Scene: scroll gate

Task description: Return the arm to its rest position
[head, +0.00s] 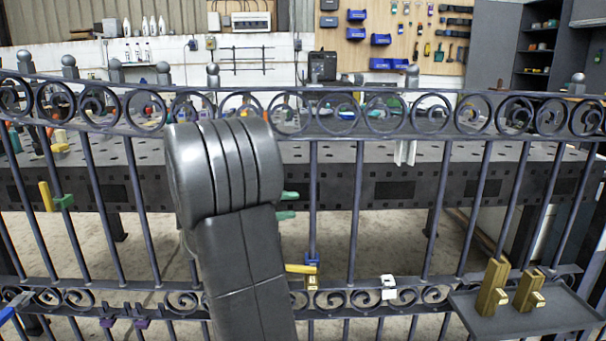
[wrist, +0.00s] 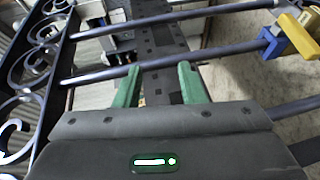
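My gripper (head: 288,205) shows in the head view only as two green fingertips at the right side of my grey arm, which covers part of the gate. In the wrist view my gripper (wrist: 158,68) has its two green fingers well apart, with nothing held between them. The dark scroll gate (head: 355,200) spans the head view, with scrolls along its top and lower rails. In the wrist view the gate's bars (wrist: 150,22) run across behind the fingers, and its scrolls (wrist: 35,60) are at the left.
A blue and yellow clamp (head: 311,260) is on a bar below the fingers; it also shows in the wrist view (wrist: 271,42). A yellow and green clamp (head: 63,201) is at left. A tray (head: 545,322) with brass pieces (head: 492,288) is lower right. A perforated workbench (head: 420,190) stands behind.

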